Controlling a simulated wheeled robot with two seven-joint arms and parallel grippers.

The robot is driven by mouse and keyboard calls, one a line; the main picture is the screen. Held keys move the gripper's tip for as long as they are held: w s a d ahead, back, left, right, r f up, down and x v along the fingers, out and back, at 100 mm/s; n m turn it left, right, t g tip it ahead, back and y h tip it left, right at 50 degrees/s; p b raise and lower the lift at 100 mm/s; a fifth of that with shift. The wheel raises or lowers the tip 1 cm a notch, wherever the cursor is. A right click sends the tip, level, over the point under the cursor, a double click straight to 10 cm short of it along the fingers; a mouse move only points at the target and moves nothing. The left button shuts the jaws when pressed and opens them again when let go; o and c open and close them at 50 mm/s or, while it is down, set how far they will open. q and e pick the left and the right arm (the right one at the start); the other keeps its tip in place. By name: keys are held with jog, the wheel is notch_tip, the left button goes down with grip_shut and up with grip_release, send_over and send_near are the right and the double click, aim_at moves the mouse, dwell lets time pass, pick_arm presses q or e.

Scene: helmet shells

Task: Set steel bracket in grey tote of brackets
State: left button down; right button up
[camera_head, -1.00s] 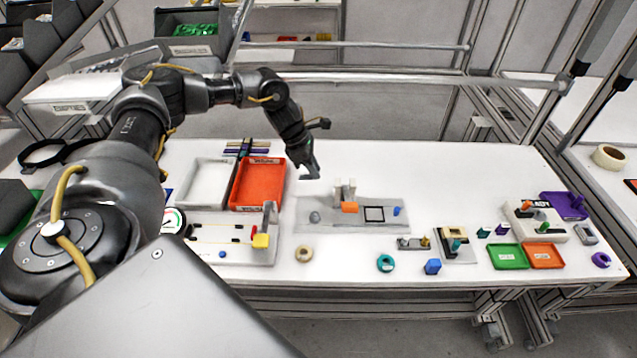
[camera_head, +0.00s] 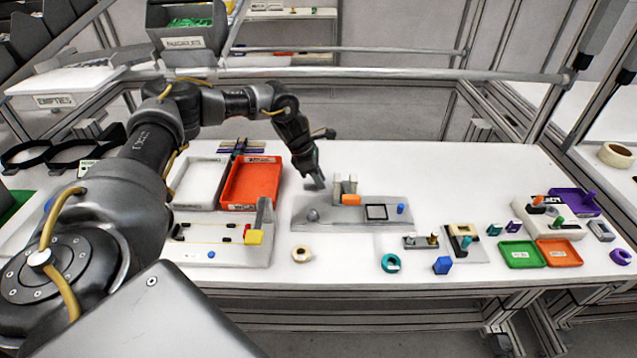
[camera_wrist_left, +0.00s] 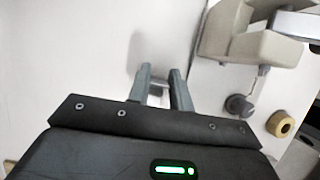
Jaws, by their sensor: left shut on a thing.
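My left gripper (camera_head: 319,183) is low over the white table, just left of the upright grey block on the fixture plate. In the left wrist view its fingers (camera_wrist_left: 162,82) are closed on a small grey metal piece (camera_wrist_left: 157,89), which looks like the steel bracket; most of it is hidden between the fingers. In the head view the piece cannot be made out. A grey bin (camera_head: 187,41) with green contents stands at the back upper left. I cannot identify a grey tote of brackets. My right gripper is not in view.
The grey fixture plate (camera_head: 340,222) carries an orange block (camera_head: 351,199) and a dark knob (camera_head: 312,214). A red-orange tray (camera_head: 252,184) and a white tray (camera_head: 198,184) lie left of the gripper. The table's back right is clear.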

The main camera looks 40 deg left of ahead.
pick_arm(q)
jog(key=shift+f, duration=0.1)
jog(key=c, duration=1.3)
grip_release()
jog(key=shift+o, duration=0.2)
